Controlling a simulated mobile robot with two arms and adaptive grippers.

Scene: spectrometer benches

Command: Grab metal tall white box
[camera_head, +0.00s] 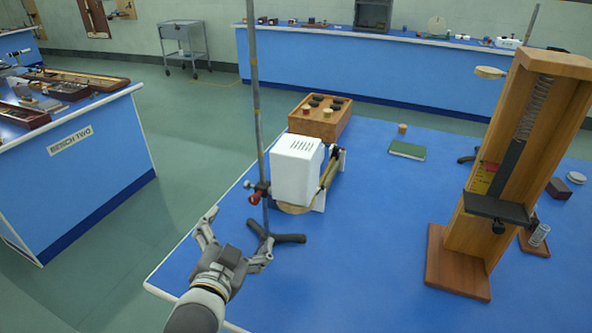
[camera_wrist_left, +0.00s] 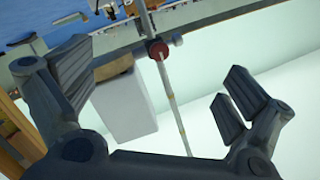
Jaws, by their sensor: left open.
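My right gripper is not in view.
A metal stand rod (camera_head: 256,100) with a red-knobbed clamp (camera_head: 255,197) rises just left of the box; its dark tripod foot (camera_head: 287,238) lies near my gripper. A wooden box (camera_head: 320,117) stands behind. A tall wooden apparatus (camera_head: 510,170) is at right. The blue bench top (camera_head: 360,270) is clear between.

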